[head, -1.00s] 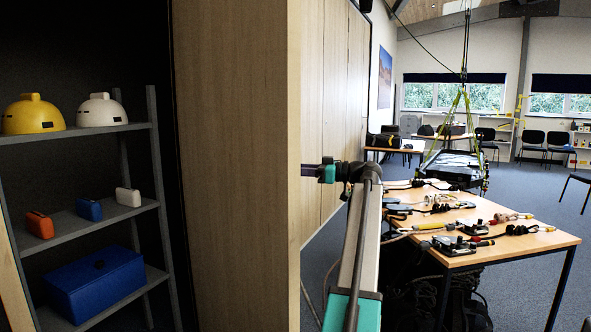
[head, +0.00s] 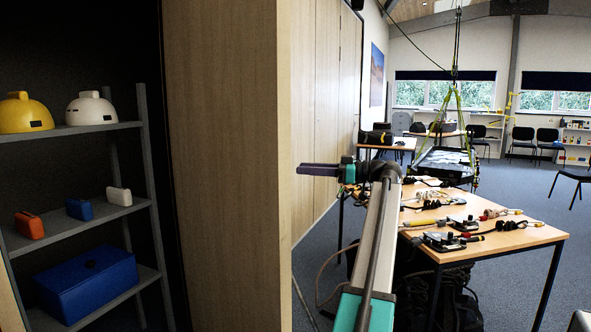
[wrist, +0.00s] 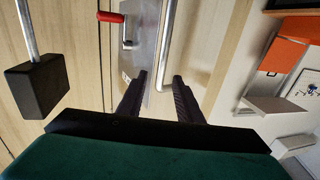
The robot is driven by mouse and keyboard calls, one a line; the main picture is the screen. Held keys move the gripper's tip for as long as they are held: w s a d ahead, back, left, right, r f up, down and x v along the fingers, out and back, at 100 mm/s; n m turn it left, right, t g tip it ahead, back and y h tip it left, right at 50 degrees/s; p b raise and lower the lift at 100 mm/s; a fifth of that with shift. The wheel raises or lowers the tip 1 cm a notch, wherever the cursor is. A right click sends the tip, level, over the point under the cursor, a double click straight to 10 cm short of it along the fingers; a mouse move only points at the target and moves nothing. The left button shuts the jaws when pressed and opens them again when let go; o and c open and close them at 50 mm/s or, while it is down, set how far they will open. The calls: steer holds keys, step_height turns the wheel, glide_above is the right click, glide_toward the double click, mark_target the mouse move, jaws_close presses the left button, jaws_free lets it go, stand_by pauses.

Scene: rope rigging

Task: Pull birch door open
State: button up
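A tall birch door panel (head: 222,160) stands in the head view beside an open, dark cupboard. Its face towards my gripper is hidden there. My gripper (head: 301,169) is just right of the panel's edge, fingers pointing left. In the wrist view, my gripper (wrist: 159,76) has its two dark fingers apart and nothing gripped. A silver bar handle (wrist: 170,40) runs down over the birch surface (wrist: 210,40), its bent end appearing between the fingers; I cannot tell the depth gap. A metal plate (wrist: 147,42) with a red-gripped lever (wrist: 110,17) is beside it.
Grey shelves (head: 75,130) in the cupboard hold helmets, small cases and a blue box (head: 88,285). A table (head: 500,245) with rigging gear stands close on the right. A black block on a metal rod (wrist: 38,85) is left in the wrist view.

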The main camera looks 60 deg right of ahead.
steer(key=v, duration=0.5)
steer(key=shift+s+d, duration=0.15)
steer(key=shift+s, duration=0.15)
